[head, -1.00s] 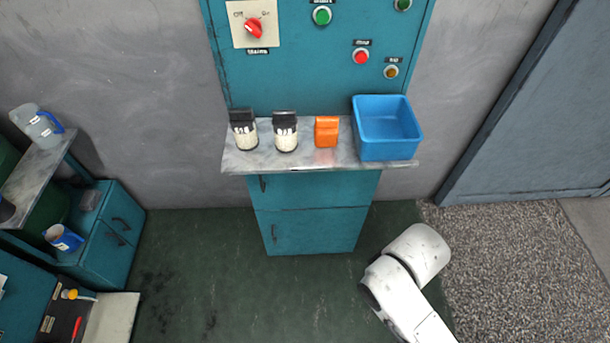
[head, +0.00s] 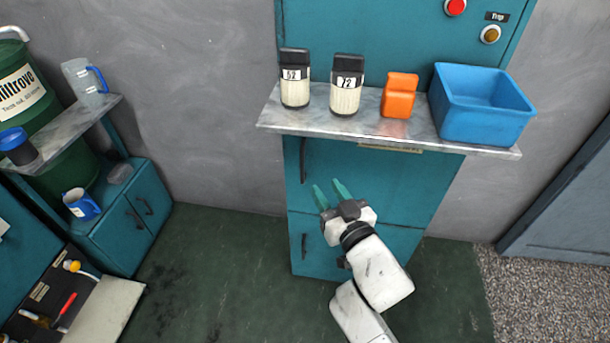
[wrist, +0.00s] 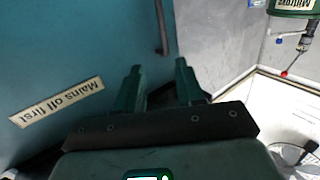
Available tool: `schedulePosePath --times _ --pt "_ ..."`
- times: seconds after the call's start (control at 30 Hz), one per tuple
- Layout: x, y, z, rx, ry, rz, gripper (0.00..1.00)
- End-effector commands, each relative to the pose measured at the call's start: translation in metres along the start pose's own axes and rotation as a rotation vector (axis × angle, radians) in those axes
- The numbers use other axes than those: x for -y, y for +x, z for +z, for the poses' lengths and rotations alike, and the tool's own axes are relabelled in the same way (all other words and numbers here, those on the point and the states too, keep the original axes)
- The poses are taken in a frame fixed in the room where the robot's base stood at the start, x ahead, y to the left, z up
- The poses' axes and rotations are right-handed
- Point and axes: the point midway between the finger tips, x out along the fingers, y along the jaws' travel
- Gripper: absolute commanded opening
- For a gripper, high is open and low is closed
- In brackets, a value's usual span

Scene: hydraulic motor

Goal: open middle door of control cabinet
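The teal control cabinet (head: 420,30) stands against the wall. Its middle door (head: 400,180) is just below the shelf and looks shut. The door's dark vertical handle (head: 303,160) is near its left edge; it also shows in the wrist view (wrist: 161,28), beyond the fingertips. A "Mains off first" label (wrist: 57,101) is on the door in the wrist view. My gripper (head: 330,191) is in front of the door, right of and below the handle, apart from it. In the wrist view its fingers (wrist: 159,75) are spread and empty.
The shelf (head: 275,118) above the door holds two black-capped jars (head: 346,85), an orange object (head: 399,97) and a blue bin (head: 480,125). The lower door (head: 310,265) is below. A side cabinet (head: 125,235) stands left, with clear floor (head: 225,255) between.

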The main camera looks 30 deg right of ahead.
Motion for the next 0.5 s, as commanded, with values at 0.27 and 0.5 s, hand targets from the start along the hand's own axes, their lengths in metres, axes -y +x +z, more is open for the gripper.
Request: schedulePosePath --times 0.27,0.5 --pt "0.007 0.021 -0.005 -0.032 0.001 -0.021 0.38" --pt "0.007 0.065 -0.007 -0.030 0.002 -0.019 0.38"
